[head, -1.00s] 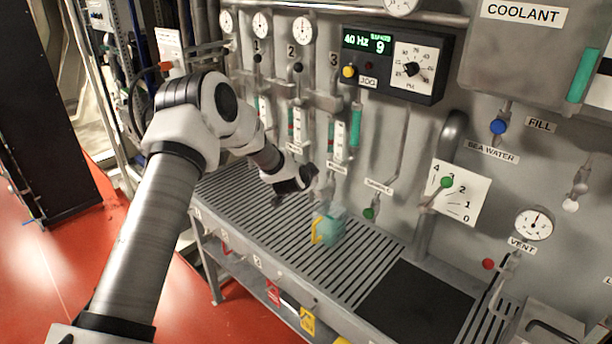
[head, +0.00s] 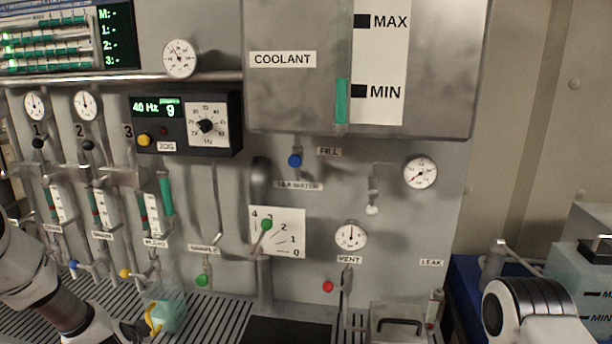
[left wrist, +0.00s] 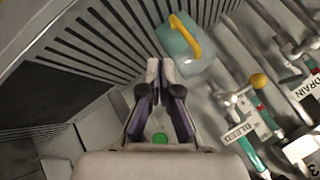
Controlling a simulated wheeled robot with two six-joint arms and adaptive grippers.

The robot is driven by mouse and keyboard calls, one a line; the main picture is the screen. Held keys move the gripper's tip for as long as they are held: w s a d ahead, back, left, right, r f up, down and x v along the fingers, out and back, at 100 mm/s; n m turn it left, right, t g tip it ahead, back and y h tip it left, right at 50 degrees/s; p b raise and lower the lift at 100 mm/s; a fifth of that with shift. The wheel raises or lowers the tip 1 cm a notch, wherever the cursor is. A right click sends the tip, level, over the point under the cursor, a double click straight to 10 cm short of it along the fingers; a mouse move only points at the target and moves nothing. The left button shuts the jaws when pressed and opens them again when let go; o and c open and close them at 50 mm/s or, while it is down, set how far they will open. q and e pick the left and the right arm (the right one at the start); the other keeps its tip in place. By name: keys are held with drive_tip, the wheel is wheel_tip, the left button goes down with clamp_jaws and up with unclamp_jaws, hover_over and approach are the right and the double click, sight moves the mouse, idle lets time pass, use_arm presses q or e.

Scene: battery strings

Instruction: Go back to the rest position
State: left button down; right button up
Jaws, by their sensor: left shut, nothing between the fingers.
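My left gripper (left wrist: 160,70) shows in the left wrist view with its two fingers together and nothing between them. In the head view my left arm comes in from the lower left, and its gripper (head: 140,328) is beside a translucent teal jug (head: 168,308) with a yellow handle. The jug stands on the slatted bench. In the left wrist view the jug (left wrist: 184,45) is just beyond the fingertips, and I cannot tell whether they touch it. Part of my right arm shows at the lower right of the head view; its gripper is out of view.
The slatted bench (left wrist: 95,45) runs below a wall panel with gauges, valves, a control box (head: 187,122) and a coolant tank (head: 295,95). A red knob (head: 328,287) and lidded box (head: 398,325) are right of the jug. A tank (head: 590,265) stands at the far right.

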use_arm(q)
drive_tip(key=s+d+f+m+g+h+b, duration=0.1)
drive_tip(key=s+d+f, duration=0.25)
drive_tip(key=f, duration=0.35)
drive_tip(key=s+d+f+m+g+b, duration=0.1)
drive_tip(key=s+d+f+g, duration=0.15)
drive_tip(key=s+f, duration=0.35)
drive_tip(key=s+d+f+n+g+b, duration=0.1)
drive_tip(key=s+d+f+n, duration=0.2)
drive_tip(key=s, duration=0.5)
drive_tip(key=s+d+f+n+g+h+b, duration=0.1)
drive_tip(key=s+d+f+n+g, duration=0.1)
drive_tip(key=s, duration=0.6)
drive_tip(key=s+d+f+n+g+h+b, duration=0.1)
drive_tip(key=s+d+f+n, duration=0.3)
drive_tip(key=s, duration=0.4)
drive_tip(key=shift+s+d+f+g, duration=0.35)
drive_tip(key=shift+d+f, duration=0.2)
drive_tip(key=shift+d, duration=0.2)
use_arm(e)
wheel_tip(320, 180, down, 6)
